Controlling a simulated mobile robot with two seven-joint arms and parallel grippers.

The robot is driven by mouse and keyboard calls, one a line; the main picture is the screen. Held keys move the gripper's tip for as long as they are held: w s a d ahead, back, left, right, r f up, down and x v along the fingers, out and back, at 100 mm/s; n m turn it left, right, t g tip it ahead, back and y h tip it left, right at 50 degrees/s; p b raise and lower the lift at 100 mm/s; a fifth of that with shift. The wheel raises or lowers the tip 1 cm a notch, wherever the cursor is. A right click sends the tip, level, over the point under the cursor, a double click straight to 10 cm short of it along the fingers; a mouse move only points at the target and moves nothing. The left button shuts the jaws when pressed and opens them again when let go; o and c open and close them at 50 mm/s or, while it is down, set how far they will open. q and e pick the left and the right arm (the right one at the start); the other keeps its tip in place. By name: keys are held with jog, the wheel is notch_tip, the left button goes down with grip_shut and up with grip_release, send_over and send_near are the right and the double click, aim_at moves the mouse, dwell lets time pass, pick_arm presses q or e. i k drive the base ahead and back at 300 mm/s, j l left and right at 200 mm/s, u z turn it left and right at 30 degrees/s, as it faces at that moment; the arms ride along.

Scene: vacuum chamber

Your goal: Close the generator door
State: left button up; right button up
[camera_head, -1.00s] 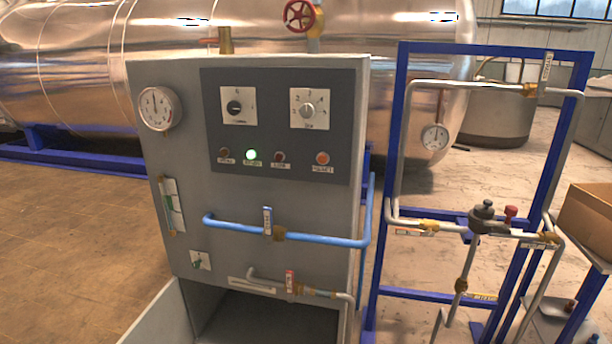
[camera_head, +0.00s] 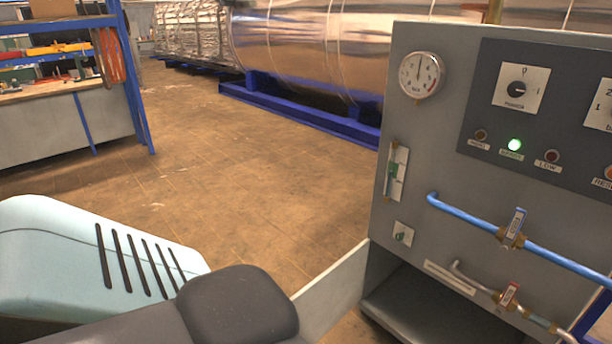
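The grey generator cabinet (camera_head: 425,150) stands at the right of the head view. Its door (camera_head: 337,290) is a pale grey panel at the lower left of the cabinet. It stands open, swung out toward me from the left edge of the low opening (camera_head: 410,310). A dark grey and pale blue part of my own body fills the lower left and hides the near end of the door. Neither of my grippers is in view.
A pressure gauge (camera_head: 421,75), a blue pipe (camera_head: 560,255) and a lower metal pipe (camera_head: 480,283) are on the cabinet front. A workbench (camera_head: 60,125) with a blue frame stands at the far left. The brown floor (camera_head: 240,170) between is clear.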

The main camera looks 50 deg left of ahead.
aim_at(324, 301)
jog(key=k+j, duration=0.1)
jog(key=j, duration=0.25)
jog(key=k+j+z, duration=0.1)
jog(key=j, duration=0.25)
jog(key=k+j, duration=0.15)
jog(key=j, duration=0.2)
jog(key=k+j+z, duration=0.1)
jog(key=j, duration=0.25)
jog(key=k+j, duration=0.15)
jog(key=j, duration=0.65)
jog(key=k+j, duration=0.15)
jog(key=j, duration=0.35)
jog(key=j+z, duration=0.1)
jog(key=j, duration=0.35)
jog(key=k+j, duration=0.15)
jog(key=j, duration=0.65)
jog(key=i+j+z, duration=0.1)
jog(key=j, duration=0.25)
jog(key=i+j+z, duration=0.1)
jog(key=j, duration=0.2)
jog(key=i+j+z, duration=0.1)
jog(key=j, duration=0.25)
jog(key=i, duration=0.05)
